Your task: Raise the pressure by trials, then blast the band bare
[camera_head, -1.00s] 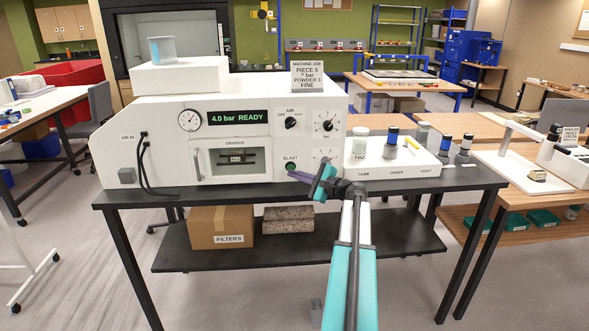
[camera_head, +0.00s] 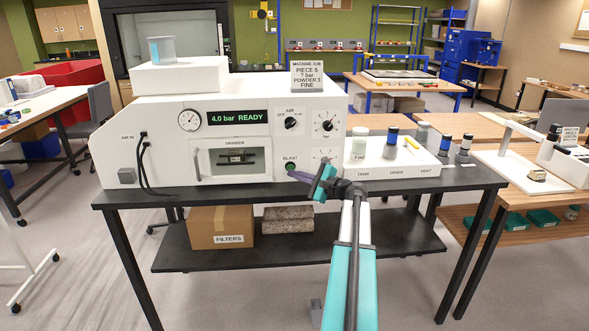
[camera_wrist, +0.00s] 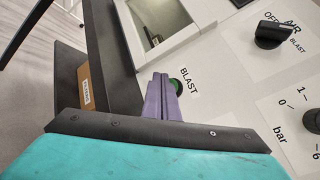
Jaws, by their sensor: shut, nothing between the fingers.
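The white blasting machine (camera_head: 262,106) stands on a dark bench, its display (camera_head: 238,118) reading "4.0 bar READY". Its drawer or chamber window (camera_head: 235,158) shows a dark piece inside; the band's surface is too small to judge. The AIR knob (camera_head: 291,123) and the bar dial (camera_head: 326,126) are on the right of the front panel.
A white tray (camera_head: 400,171) with several jars lies right of the machine. A FILTERS box (camera_head: 219,227) sits on the shelf below. Hoses hang at the left.

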